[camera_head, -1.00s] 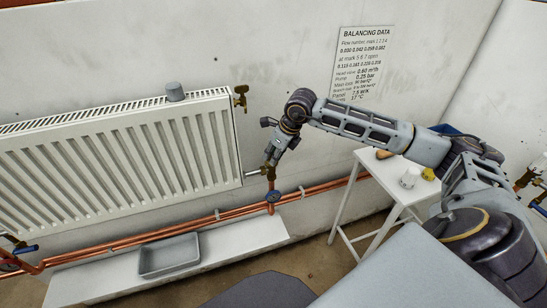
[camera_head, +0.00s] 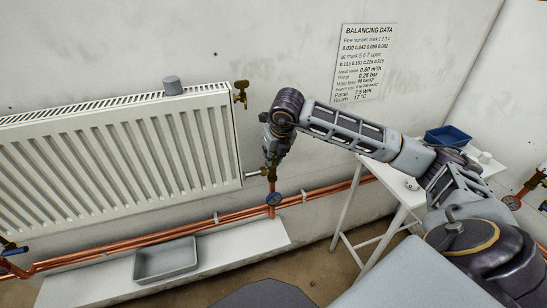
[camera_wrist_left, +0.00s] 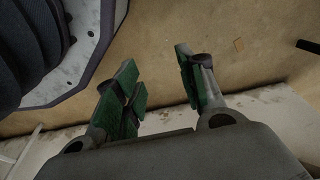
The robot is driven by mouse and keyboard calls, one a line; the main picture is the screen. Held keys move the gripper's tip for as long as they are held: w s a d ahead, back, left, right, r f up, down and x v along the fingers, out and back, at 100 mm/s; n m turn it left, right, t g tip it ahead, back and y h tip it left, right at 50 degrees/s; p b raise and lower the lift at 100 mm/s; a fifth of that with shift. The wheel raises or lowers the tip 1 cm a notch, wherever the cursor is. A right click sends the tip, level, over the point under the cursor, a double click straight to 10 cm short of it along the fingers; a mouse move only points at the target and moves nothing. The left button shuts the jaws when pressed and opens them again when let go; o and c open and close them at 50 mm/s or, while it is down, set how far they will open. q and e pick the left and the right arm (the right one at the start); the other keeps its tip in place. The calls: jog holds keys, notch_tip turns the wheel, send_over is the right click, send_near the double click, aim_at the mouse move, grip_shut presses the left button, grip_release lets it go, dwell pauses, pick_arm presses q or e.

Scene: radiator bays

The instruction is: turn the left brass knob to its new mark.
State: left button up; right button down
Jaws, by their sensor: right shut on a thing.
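The brass knob and valve (camera_head: 271,174) stand on the copper riser at the lower right end of the white radiator (camera_head: 120,140). My right gripper (camera_head: 271,160) points down over the valve and is shut on its brass knob; the fingers hide most of the knob, and no mark on it can be read. My left gripper (camera_wrist_left: 160,95) shows only in the left wrist view. Its two green-padded fingers are apart, with nothing between them, above the brown floor.
A blue-faced gauge (camera_head: 273,198) sits just under the valve. Copper pipes (camera_head: 110,252) run along the wall above a ledge with a grey tray (camera_head: 166,260). A white table (camera_head: 398,190) holds a blue tray (camera_head: 447,136). More valves show at the right edge.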

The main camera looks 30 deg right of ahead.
jog(key=m+h, duration=0.1)
jog(key=m, duration=0.2)
jog(key=shift+a+b, duration=0.15)
jog(key=shift+b, duration=0.25)
jog(key=m+h, duration=0.1)
jog(key=m, duration=0.2)
jog(key=shift+w+g, duration=0.15)
jog(key=shift+g, duration=0.25)
jog(key=m+h, duration=0.1)
jog(key=m, duration=0.1)
jog(key=shift+a+m+g, duration=0.1)
jog(key=shift+m+g, duration=0.3)
pick_arm(q)
jog(key=shift+w+d+r, duration=0.2)
jog(key=shift+d+r, duration=0.05)
jog(key=shift+r, duration=0.35)
jog(key=shift+w+d+r, duration=0.15)
jog(key=shift+d+r, duration=0.1)
jog(key=shift+r, duration=0.3)
pick_arm(e)
jog(key=shift+m, duration=0.6)
pick_arm(q)
jog(key=shift+w, duration=0.1)
pick_arm(e)
jog(key=c, duration=1.3)
grip_release()
jog(key=shift+a+r, duration=0.1)
jog(key=shift+r, duration=0.1)
jog(key=shift+w+v, duration=0.2)
jog(key=shift+v, duration=5.55)
